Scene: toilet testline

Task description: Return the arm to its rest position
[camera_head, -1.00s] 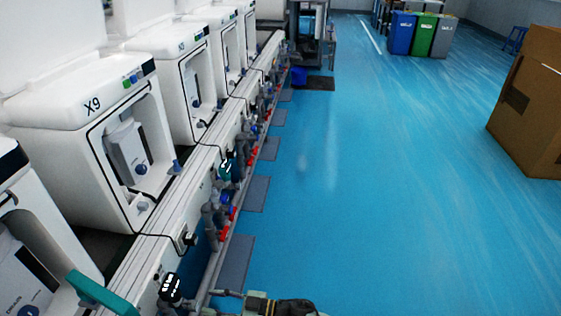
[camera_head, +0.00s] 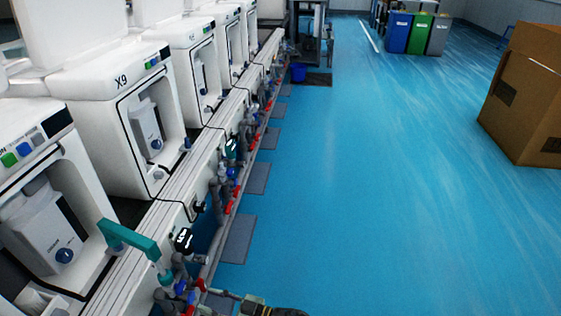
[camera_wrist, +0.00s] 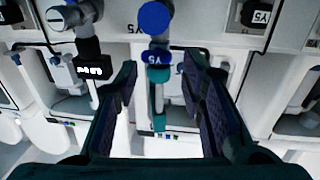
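My gripper (camera_wrist: 160,64) shows in the wrist view with its two dark fingers spread apart. It is open, with nothing seen gripped between the fingers. A pipe with a blue round cap (camera_wrist: 155,17) and a teal lower part (camera_wrist: 159,122) appears between the fingers in the picture; I cannot tell how far beyond them it is. The gripper's fingers are not recognisable in the head view.
A row of white test machines (camera_head: 88,72) lines the left side, with pipes and valves (camera_head: 222,185) along its front. A teal handle (camera_head: 130,240) sticks out at lower left. A cardboard box (camera_head: 525,95) stands at right. The blue floor (camera_head: 365,190) between is clear.

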